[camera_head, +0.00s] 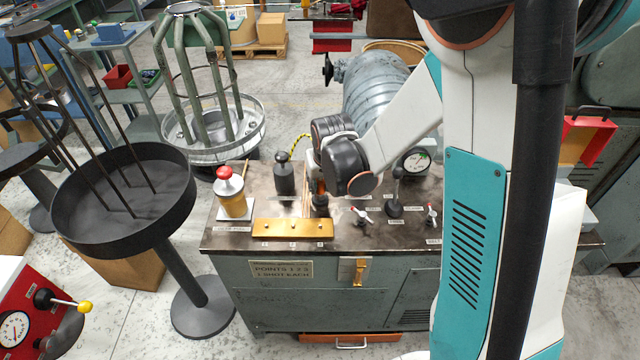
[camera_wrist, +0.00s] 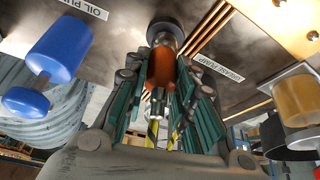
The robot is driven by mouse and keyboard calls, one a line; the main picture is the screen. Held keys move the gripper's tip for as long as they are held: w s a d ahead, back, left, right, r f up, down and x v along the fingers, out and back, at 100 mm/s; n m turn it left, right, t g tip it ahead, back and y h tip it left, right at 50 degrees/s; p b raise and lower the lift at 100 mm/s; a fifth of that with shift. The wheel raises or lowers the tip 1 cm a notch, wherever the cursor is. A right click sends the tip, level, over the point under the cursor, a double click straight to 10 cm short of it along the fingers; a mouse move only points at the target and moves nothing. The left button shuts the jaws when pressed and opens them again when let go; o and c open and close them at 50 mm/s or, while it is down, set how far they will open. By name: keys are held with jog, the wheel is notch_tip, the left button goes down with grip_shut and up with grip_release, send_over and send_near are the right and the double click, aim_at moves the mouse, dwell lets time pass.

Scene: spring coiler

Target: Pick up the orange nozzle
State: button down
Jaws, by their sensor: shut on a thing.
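The orange nozzle (camera_wrist: 162,70) shows in the wrist view between the green fingers of my gripper (camera_wrist: 166,62), which is shut on it. Its far end meets a dark round holder (camera_wrist: 165,32) on the bench top; I cannot tell whether it still sits in it. A metal fitting and a yellow-black striped hose (camera_wrist: 154,132) show at its near end. In the head view my gripper (camera_head: 319,180) points down over the bench, beside the dark holder (camera_head: 320,205). My wrist hides most of the nozzle there.
The bench top (camera_head: 225,243) carries a red-knobbed amber pot (camera_head: 232,195), a dark pump (camera_head: 284,175), a brass plate (camera_head: 292,229), levers (camera_head: 395,195) and a gauge (camera_head: 416,161). A black round stand (camera_head: 125,195) stands left.

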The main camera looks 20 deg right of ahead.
aim_at(320, 180)
notch_tip(320, 180, up, 20)
jog(key=p, duration=0.7)
jog(key=shift+f, duration=0.2)
